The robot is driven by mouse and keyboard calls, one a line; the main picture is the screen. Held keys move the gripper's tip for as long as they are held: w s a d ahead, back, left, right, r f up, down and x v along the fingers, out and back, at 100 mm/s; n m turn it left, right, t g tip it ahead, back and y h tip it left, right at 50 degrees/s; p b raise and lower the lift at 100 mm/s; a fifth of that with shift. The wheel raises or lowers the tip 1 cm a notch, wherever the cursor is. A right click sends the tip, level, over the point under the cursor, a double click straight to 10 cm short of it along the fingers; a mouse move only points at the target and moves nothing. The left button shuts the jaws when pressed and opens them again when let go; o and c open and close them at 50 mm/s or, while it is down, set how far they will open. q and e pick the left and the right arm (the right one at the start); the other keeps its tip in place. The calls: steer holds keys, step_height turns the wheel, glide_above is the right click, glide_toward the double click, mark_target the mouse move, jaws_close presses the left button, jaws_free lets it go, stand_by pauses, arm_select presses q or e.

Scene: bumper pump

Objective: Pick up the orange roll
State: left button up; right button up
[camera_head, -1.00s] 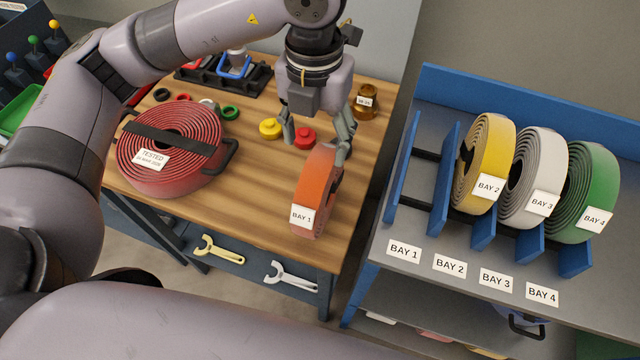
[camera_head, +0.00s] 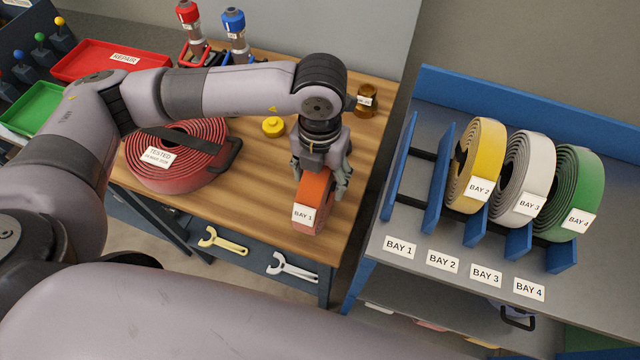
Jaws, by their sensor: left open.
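The orange roll (camera_head: 314,190) stands upright on the wooden bench near its front right corner, with a white BAY 1 label on its near side. My left gripper (camera_head: 319,188) is directly over the roll, pointing down, with its open fingers on either side of the roll's upper part. The gripper body hides the roll's top and far side. I cannot tell whether the fingers touch it. My right gripper is not in view.
A large red coil (camera_head: 180,176) labelled TESTED lies left on the bench (camera_head: 255,208).

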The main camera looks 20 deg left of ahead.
arm_select(q)
jaws_close()
stand_by(0.7)
steer(key=shift+r, duration=0.1)
